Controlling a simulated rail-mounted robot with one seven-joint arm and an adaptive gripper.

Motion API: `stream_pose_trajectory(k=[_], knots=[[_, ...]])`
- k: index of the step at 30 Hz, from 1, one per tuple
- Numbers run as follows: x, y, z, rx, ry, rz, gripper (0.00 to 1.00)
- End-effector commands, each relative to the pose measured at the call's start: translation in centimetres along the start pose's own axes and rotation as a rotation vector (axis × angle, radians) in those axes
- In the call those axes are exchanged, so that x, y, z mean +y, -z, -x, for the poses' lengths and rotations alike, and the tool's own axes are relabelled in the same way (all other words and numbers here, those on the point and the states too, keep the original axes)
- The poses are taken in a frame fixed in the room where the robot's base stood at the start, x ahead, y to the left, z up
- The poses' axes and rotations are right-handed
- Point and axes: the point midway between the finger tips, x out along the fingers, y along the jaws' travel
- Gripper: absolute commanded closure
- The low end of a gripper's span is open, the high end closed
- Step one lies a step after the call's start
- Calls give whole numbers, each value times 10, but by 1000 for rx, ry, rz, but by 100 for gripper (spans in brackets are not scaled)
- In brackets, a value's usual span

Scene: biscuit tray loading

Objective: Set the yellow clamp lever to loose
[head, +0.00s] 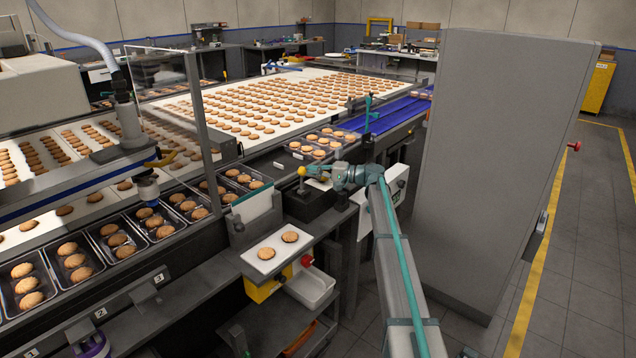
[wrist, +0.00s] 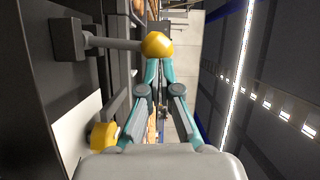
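A lever with a yellow ball knob (head: 302,171) stands on a dark box (head: 309,201) beside the conveyor line. In the wrist view the yellow knob (wrist: 157,45) sits on the end of a grey rod that runs left to a dark block (wrist: 67,40). My gripper (head: 318,173) is just right of the knob in the head view. In the wrist view its teal fingertips (wrist: 158,66) are close together right at the knob. The gap between them is narrower than the knob. I cannot tell whether they touch it. A separate yellow handle (head: 165,159) is on the suction post at the left.
A white board (head: 262,262) with two biscuits lies in front of the dark box. A white upright plate (head: 252,204) stands left of it. Biscuit trays (head: 98,246) line the left side. A tall grey cabinet (head: 500,150) stands right of my arm.

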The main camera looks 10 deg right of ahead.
Motion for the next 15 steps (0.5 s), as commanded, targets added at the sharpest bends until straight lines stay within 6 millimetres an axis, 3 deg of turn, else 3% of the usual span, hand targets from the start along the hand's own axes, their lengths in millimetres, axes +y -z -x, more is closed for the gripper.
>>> stream_pose_trajectory(k=[15], knots=[[-6,-42,-18,0,-187,427,100]])
